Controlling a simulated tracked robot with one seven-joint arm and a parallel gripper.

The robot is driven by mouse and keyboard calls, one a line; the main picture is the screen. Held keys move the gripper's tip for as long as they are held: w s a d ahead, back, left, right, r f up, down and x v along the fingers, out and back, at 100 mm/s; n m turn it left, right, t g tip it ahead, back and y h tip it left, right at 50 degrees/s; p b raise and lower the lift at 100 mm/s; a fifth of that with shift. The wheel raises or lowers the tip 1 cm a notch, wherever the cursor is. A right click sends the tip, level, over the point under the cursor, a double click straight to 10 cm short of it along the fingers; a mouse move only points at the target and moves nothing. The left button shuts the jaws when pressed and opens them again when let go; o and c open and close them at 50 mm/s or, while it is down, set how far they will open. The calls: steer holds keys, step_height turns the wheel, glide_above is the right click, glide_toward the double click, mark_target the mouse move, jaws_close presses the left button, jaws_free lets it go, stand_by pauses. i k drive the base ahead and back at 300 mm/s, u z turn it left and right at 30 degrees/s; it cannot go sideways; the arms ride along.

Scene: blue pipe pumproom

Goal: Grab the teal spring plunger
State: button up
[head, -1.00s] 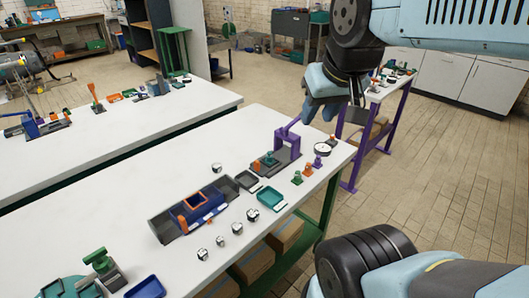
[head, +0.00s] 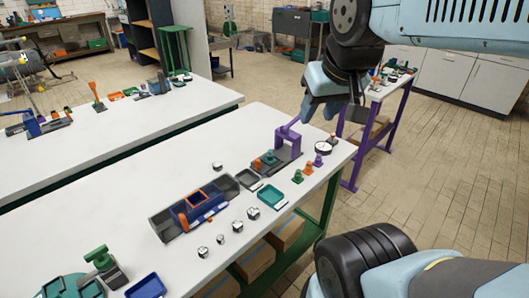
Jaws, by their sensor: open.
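A small teal plunger-like piece (head: 297,177) stands upright on the white bench, at the near end of a short row with an orange one (head: 308,168) and a purple one (head: 318,160). Another teal knob (head: 270,158) sits on the grey base of the purple press (head: 289,140). I cannot tell for sure which is the spring plunger. My gripper (head: 319,112) hangs above the bench's far right end, behind and above these pieces. Its light blue fingers are apart, with nothing seen between them.
The purple press rises close below my gripper. A round white gauge (head: 323,147) stands beside the row. The bench's left middle is clear.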

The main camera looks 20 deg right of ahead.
mark_target(270, 158)
steer(key=z, duration=1.25)
steer(key=i, duration=0.1)
steer(key=u, duration=3.15)
steer(key=k, duration=1.45)
steer(key=z, duration=1.5)
steer(key=i, duration=1)
steer(key=u, duration=0.05)
